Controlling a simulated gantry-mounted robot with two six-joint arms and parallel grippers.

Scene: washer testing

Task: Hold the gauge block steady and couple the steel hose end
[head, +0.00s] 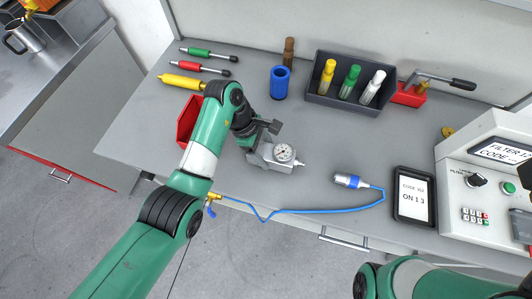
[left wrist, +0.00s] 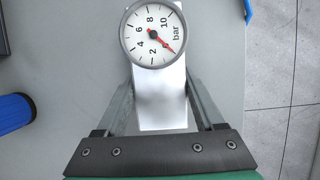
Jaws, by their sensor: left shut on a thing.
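The gauge block (head: 276,160) is a silver block with a round white dial, lying on the grey bench; a small nipple points right from it. It also shows in the left wrist view (left wrist: 162,100), its dial and red needle at the top. My left gripper (head: 260,147) is shut on the block, with a finger on each side. The steel hose end (head: 346,181), with a blue collar, lies on the bench to the right of the block, apart from it. My right arm shows at the lower right of the head view, but its gripper is out of view.
The blue hose (head: 290,212) runs along the front edge to a brass fitting (head: 214,197). A tablet (head: 414,196) and a white tester (head: 480,190) stand right. Behind are a blue cup (head: 279,83), a dark bottle tray (head: 320,95), a red bin (head: 188,122) and screwdrivers.

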